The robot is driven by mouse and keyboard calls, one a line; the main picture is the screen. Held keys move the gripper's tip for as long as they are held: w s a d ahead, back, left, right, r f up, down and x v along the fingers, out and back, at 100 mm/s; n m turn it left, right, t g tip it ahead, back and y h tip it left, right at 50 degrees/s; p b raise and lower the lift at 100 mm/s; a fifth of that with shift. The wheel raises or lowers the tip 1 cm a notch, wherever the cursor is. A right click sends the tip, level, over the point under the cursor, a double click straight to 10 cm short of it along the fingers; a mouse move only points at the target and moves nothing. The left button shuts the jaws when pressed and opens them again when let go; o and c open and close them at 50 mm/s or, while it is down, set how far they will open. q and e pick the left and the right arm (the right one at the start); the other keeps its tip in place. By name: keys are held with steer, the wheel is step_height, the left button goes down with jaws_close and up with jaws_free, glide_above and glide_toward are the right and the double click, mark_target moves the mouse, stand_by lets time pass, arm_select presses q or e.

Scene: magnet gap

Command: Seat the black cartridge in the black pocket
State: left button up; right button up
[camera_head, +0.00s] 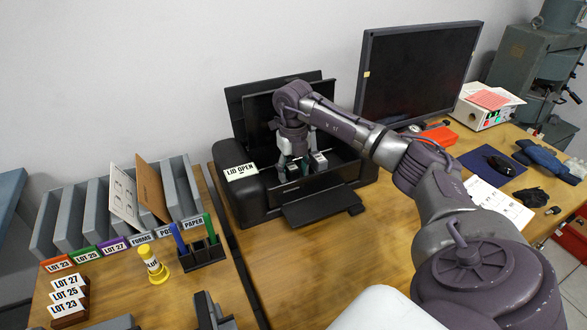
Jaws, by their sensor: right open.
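The black printer (262,203) stands on the wooden table with its lid up and a "LID OPEN" label on its left top. My right gripper (294,172) points down into its open bay, with its fingers open. Small cartridge-like parts sit at the fingers: a dark one with a green mark (293,168) and a pale-topped one (318,158) just to the right. I cannot tell which is the black cartridge, whether it is seated, or whether the fingers touch it. The black pocket is hidden by the gripper and the bay's shadow. My left gripper is not in view.
A monitor (415,75) stands right of the printer, behind my right arm. The printer's front tray (320,207) is folded out. The table before the printer is mostly clear.

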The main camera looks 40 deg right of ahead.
mark_target(293, 168)
step_height(293, 168, up, 12)
steer(key=shift+r, duration=0.15)
stand_by(0.3)
stand_by(0.4)
